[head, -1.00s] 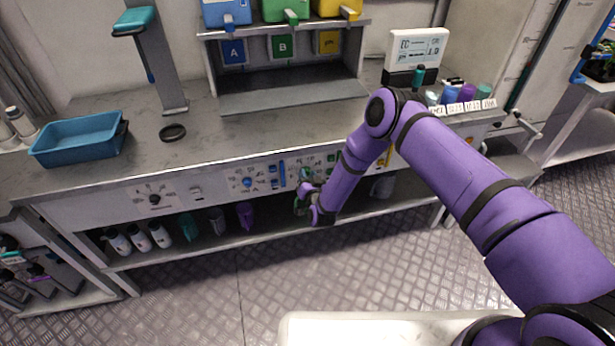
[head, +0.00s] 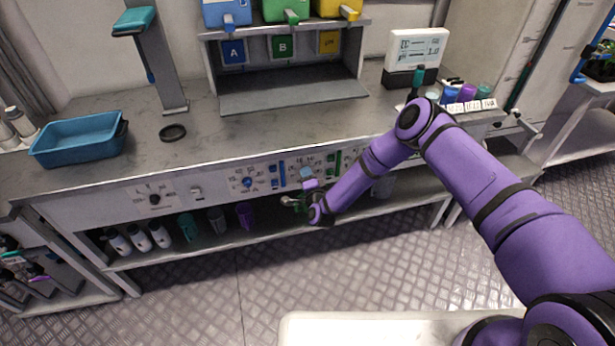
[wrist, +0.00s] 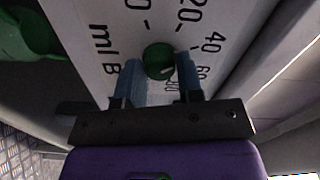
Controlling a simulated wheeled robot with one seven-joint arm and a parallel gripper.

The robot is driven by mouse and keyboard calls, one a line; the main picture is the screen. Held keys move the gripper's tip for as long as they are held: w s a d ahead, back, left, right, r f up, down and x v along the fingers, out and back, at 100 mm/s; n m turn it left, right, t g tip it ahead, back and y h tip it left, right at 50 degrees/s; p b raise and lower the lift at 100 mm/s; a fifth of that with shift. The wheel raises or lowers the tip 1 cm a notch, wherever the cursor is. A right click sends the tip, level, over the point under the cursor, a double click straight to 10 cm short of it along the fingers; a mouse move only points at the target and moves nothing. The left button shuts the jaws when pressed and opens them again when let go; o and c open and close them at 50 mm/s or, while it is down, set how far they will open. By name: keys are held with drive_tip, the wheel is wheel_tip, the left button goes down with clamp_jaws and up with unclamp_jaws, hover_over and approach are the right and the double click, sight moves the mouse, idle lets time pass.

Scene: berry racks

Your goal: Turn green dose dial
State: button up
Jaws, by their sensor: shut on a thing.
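The green dose dial (wrist: 158,60) is a small round green knob on a white panel with printed numbers and the letters "ml B" in the wrist view. My gripper (wrist: 160,78) has its two blue fingers on either side of the dial, shut on it. The dial's lower part and some of the scale are hidden by the fingers. In the head view my gripper (head: 296,199) is at the front panel below the counter edge, and I cannot make out the dial clearly there.
A blue dial (head: 247,183) and a black dial (head: 154,199) are on the same front panel to the left. Several bottles and cups stand on the shelf below. A blue tray (head: 80,140) and a display (head: 417,48) stand on the counter.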

drive_tip(key=shift+f+m, duration=0.1)
drive_tip(key=shift+m, duration=1.2)
drive_tip(key=shift+s, duration=0.1)
drive_tip(key=o, duration=0.9)
drive_tip(key=v, duration=1)
drive_tip(key=shift+s+d, duration=0.1)
drive_tip(key=shift+s, duration=0.25)
